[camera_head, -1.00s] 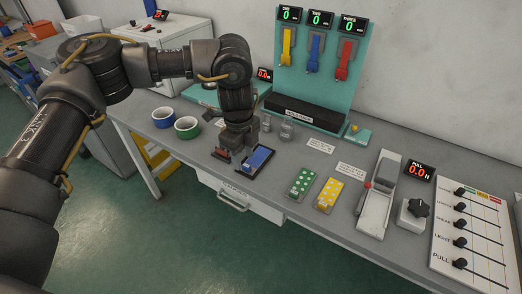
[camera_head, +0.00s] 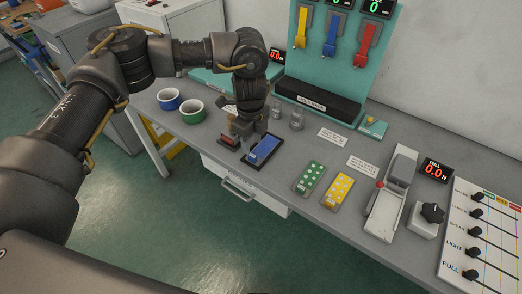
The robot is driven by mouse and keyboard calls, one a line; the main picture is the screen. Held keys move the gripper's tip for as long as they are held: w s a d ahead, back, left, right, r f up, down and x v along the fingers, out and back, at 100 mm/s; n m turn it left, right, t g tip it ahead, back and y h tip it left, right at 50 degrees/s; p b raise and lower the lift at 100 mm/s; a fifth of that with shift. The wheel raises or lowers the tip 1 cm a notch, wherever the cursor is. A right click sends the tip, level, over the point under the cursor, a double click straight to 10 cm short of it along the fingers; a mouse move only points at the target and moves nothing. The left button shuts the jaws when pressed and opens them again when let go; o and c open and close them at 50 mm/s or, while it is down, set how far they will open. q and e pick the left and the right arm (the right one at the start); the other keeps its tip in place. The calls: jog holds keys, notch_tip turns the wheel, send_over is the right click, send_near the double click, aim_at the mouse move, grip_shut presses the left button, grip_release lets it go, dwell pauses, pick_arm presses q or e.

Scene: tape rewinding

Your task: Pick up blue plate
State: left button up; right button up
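The blue plate (camera_head: 263,151) is a small blue rectangular piece at a dark tray (camera_head: 250,163) near the front edge of the grey bench. My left gripper (camera_head: 246,134) points down just behind and left of the blue plate, close to it. Its fingertips are small and dark here, so I cannot tell whether they touch the plate or how far apart they are. My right gripper is not in view.
A small dark red piece (camera_head: 229,142) lies left of the blue plate. Green (camera_head: 309,178) and yellow (camera_head: 338,191) dotted plates lie to the right. Small clear weights (camera_head: 297,120) stand behind.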

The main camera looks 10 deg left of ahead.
aim_at(252, 155)
pick_arm(q)
jog(key=shift+s+f, duration=0.25)
jog(key=shift+f, duration=0.1)
jog(key=f, duration=0.2)
jog(key=f+p, duration=0.1)
jog(key=f, duration=0.1)
jog(key=shift+s+d+f, duration=0.15)
jog(key=shift+s+f, duration=0.05)
grip_shut()
